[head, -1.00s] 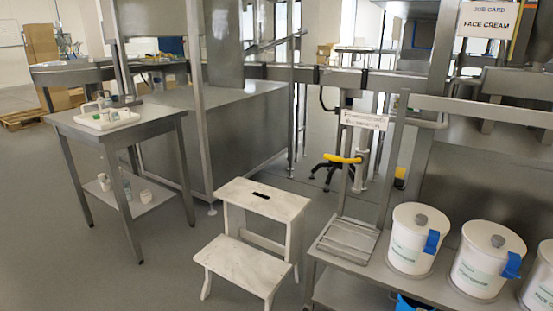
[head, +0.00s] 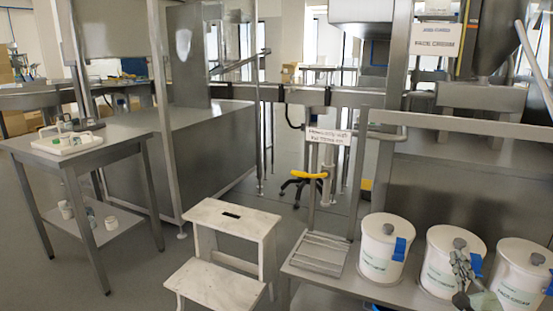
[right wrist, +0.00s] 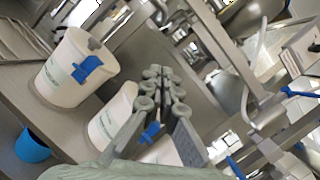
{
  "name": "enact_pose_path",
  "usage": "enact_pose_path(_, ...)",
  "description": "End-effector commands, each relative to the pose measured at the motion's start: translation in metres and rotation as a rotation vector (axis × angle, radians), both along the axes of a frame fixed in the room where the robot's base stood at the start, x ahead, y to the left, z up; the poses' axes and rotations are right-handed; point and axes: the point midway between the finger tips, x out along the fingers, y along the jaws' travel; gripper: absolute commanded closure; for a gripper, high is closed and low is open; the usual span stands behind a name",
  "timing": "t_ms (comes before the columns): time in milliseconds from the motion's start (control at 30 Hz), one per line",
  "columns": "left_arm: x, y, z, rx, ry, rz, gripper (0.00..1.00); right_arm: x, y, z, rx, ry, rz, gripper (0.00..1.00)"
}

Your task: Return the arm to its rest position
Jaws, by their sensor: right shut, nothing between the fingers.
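My right gripper (head: 462,272) shows at the lower right of the head view, in front of the white lidded tubs. It is shut and empty. In the right wrist view its two grey fingers (right wrist: 163,82) lie close together, with nothing between them. The white tubs stand in a row on the metal bench (head: 345,291): a left one (head: 380,255), a middle one (head: 440,250) partly covered by the gripper, and a right one (head: 524,272) cut by the picture edge. Each has a blue tag. My left gripper is not in view.
A white step stool (head: 235,222) stands on the floor left of the bench. A metal side table (head: 110,141) bears a white tray (head: 65,147) with small items. A slatted metal platform (head: 318,254) is at the bench's left end. A blue container (right wrist: 32,146) sits below the bench.

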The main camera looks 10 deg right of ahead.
Motion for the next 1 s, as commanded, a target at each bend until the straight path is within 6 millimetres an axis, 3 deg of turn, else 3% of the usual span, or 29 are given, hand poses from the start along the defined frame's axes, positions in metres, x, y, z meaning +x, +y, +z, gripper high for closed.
enact_pose_path(33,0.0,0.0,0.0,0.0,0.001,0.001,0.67,0.001,0.025,-0.013,-0.081,0.063,0.054,1.0)
enact_pose_path(267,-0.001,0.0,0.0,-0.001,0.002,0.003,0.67,-0.001,0.101,-0.054,-0.564,0.305,0.271,1.0)
enact_pose_path(367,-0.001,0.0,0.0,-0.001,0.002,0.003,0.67,-0.013,0.134,-0.085,-0.849,0.422,0.393,1.0)
enact_pose_path(500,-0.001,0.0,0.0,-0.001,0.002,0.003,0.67,-0.054,0.17,-0.147,-1.401,0.624,0.628,1.0)
enact_pose_path(600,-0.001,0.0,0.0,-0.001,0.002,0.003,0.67,-0.093,0.169,-0.188,-1.818,0.758,0.813,1.0)
enact_pose_path(700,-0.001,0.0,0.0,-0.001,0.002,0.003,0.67,-0.128,0.154,-0.212,-2.141,0.863,0.976,1.0)
enact_pose_path(900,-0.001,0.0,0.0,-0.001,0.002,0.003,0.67,-0.184,0.112,-0.226,-2.593,1.038,1.278,1.0)
enact_pose_path(933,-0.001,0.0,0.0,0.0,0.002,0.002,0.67,-0.192,0.105,-0.225,2.642,-1.061,-1.322,1.0)
enact_pose_path(1000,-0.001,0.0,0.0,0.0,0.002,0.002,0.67,-0.209,0.089,-0.221,2.482,-1.013,-1.292,1.0)
